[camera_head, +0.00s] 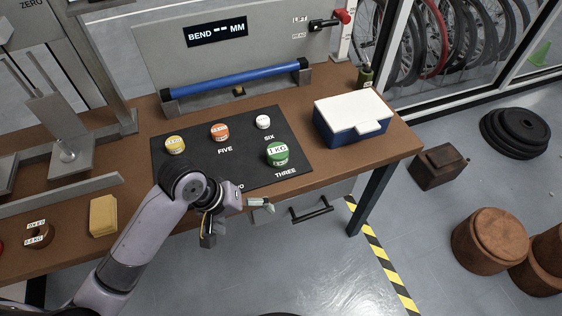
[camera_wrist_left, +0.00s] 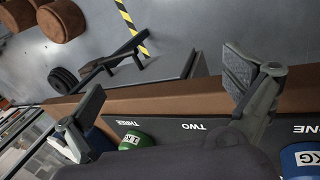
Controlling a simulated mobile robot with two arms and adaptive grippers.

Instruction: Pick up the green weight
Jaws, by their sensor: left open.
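The green weight (camera_head: 278,154), labelled 1 KG, stands upright on the black mat (camera_head: 262,118) above the word THREE. It also shows partly in the left wrist view (camera_wrist_left: 134,141), low in the picture, with its lower part hidden behind my gripper's body. My left gripper (camera_head: 236,221) is open and empty. In the head view it is in front of the table's front edge, below and left of the green weight and apart from it. In the left wrist view its two fingers (camera_wrist_left: 166,84) are spread wide with nothing between them. My right gripper is not in view.
Yellow (camera_head: 175,145), orange (camera_head: 220,132) and white (camera_head: 263,122) weights stand on the mat. A blue weight (camera_wrist_left: 301,160) shows in the wrist view. A blue box with white lid (camera_head: 352,120) stands right of the mat. A drawer handle (camera_head: 312,209) sticks out below the tabletop.

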